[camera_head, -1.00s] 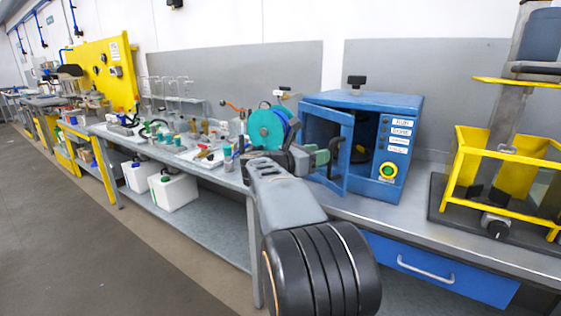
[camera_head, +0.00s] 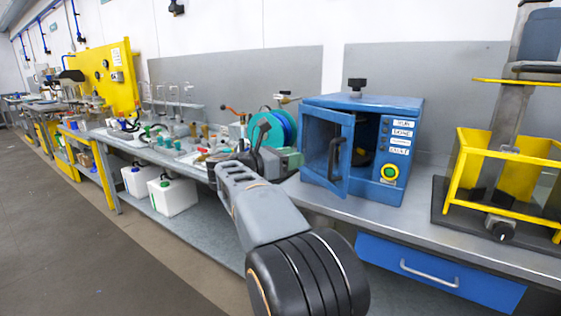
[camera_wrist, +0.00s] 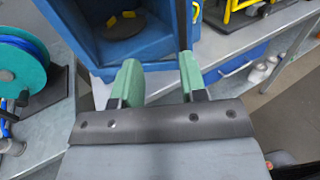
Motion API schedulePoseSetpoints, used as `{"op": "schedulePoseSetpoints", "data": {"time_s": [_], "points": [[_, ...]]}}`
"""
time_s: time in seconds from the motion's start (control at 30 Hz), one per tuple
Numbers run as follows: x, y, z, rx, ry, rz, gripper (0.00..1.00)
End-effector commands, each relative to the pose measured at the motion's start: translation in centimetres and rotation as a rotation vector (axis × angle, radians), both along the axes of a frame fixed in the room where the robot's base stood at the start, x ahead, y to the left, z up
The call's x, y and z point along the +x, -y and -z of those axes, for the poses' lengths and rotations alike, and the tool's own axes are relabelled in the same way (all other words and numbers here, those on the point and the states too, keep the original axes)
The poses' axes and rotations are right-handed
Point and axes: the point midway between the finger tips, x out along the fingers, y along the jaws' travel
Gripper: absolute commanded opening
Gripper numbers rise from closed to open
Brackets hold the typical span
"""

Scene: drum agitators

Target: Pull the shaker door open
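The shaker is a blue box (camera_head: 398,107) on the bench. Its door (camera_head: 313,150) stands partly open at the left of the front, with a dark upright handle (camera_head: 335,158) on its outer face. The dark inside shows past the door's edge. My gripper (camera_head: 294,160) is left of the handle and apart from it. In the wrist view, the green fingers of my gripper (camera_wrist: 157,72) are spread with nothing held between them. Beyond them are the shaker's blue interior (camera_wrist: 92,45) and a round dark plate with yellow pieces (camera_wrist: 125,25).
A teal reel (camera_head: 262,124) stands left of the shaker, near my gripper. A yellow frame (camera_head: 470,165) on a dark base stands to its right. A blue drawer (camera_head: 440,272) is under the bench. The bench top (camera_head: 375,218) before the shaker is clear.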

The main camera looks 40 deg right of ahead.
Motion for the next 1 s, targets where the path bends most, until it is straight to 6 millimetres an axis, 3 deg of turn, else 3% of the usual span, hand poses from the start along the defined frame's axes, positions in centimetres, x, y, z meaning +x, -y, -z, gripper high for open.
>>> {"op": "schedulePoseSetpoints", "data": {"time_s": [0.4,1.0], "points": [[1.1,-2.3,0.1,0.0,-0.001,-0.001,0.39],[1.2,-2.4,0.3,0.0,0.001,0.0,0.39]]}}
